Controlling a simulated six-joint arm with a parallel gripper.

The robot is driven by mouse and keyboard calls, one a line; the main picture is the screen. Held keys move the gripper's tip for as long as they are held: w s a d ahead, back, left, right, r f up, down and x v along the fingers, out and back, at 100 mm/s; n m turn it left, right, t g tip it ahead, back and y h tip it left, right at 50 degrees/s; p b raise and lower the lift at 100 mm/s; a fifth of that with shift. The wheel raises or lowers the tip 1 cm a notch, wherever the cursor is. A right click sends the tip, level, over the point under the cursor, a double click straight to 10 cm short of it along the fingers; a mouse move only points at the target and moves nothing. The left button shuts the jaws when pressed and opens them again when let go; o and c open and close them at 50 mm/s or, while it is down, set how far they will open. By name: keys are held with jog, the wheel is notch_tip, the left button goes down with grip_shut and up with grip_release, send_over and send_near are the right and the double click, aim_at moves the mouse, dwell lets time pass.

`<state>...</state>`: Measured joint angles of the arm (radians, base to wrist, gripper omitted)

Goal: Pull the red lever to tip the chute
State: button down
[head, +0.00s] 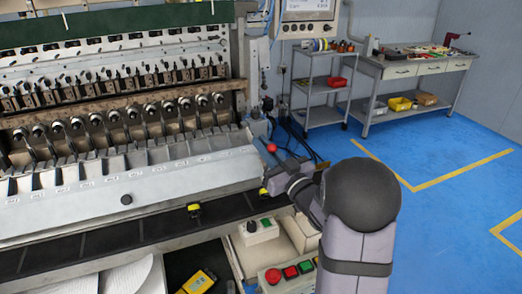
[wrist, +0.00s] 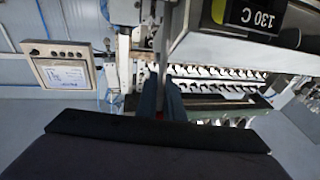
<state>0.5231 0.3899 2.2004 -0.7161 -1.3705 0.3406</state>
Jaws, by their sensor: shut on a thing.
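The red lever shows as a round red knob (head: 271,147) at the right end of the winding machine. My gripper (head: 273,163) is at the lever, just below the knob in the head view, with its jaws shut on it. In the wrist view my gripper's dark fingers (wrist: 162,95) point up the picture, close together, with a little red between them. The long pale grey chute (head: 130,183) runs along the machine's front, sloping toward the belt. The lever's shaft is mostly hidden by my gripper and wrist.
A dark conveyor belt (head: 140,230) with a black and yellow part (head: 194,210) runs below the chute. A button box (head: 288,273) stands close to my arm. A cart (head: 322,85) and workbench (head: 415,70) stand behind on the blue floor, which is clear to the right.

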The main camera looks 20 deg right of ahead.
jog(key=shift+s+d+r+t, duration=0.15)
jog(key=shift+r+t, duration=0.25)
jog(key=shift+r, duration=0.55)
jog(key=c, duration=1.8)
grip_release()
jog(key=shift+s, duration=0.1)
jog(key=shift+y, duration=0.3)
jog(key=b+v, duration=0.1)
jog(key=v, duration=0.3)
jog(key=b+v, duration=0.1)
jog(key=v, duration=0.3)
jog(key=shift+a+r, duration=0.2)
jog(key=shift+a, duration=0.05)
jog(key=shift+f+b, duration=0.2)
jog(key=shift+b, duration=0.4)
